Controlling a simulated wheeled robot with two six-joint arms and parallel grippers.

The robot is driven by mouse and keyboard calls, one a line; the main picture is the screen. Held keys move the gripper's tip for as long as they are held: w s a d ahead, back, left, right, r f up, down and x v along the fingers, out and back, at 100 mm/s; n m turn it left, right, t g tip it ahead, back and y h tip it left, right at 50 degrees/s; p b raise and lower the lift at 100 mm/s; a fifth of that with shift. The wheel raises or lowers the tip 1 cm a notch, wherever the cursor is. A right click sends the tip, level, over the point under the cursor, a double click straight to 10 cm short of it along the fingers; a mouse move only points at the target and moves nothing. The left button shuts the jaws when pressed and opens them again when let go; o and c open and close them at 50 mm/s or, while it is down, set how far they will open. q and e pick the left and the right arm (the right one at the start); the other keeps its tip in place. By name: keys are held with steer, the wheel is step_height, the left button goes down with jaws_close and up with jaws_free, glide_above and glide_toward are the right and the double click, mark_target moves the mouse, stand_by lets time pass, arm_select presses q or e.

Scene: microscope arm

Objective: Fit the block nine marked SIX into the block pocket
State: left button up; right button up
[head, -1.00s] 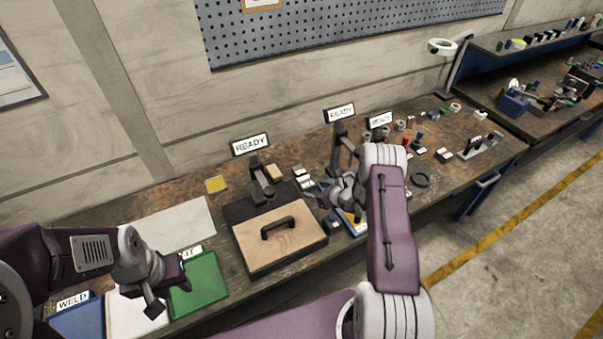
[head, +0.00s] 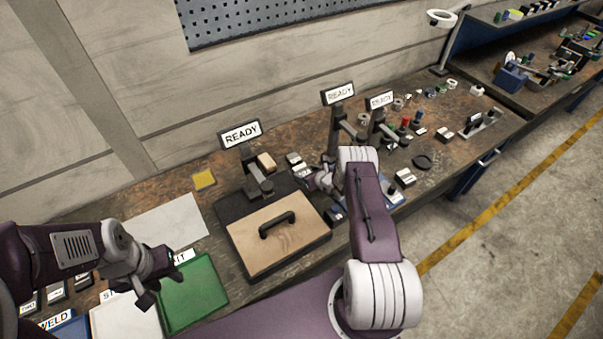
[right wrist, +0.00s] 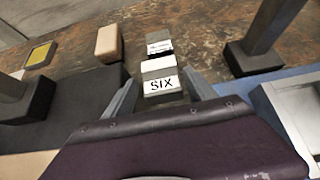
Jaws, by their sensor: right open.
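The block marked SIX (right wrist: 162,85) has a white label with black letters and stands on the brown bench in the right wrist view. My right gripper (right wrist: 160,96) is open, with one finger to each side of this block; I cannot tell whether they touch it. In the head view my right gripper (head: 318,180) is over the bench behind my own forearm, and the SIX marking cannot be read. My left gripper (head: 160,281) is open and empty near the green tray (head: 193,292). I cannot clearly identify the block pocket; a pale recessed fixture (right wrist: 297,105) on blue is at the right.
A tan block (right wrist: 108,43) and a yellow-topped pad (right wrist: 40,55) are at the left. A dark post (right wrist: 258,50) rises at the right. A wooden board with a handle (head: 275,235) lies left of my right arm.

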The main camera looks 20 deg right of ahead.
mark_target(304, 172)
steer(key=shift+x, duration=1.2)
jaws_close()
steer(key=shift+w+d+r, duration=0.1)
steer(key=shift+w+r, duration=0.1)
step_height(304, 172, up, 10)
steer(key=b, duration=0.1)
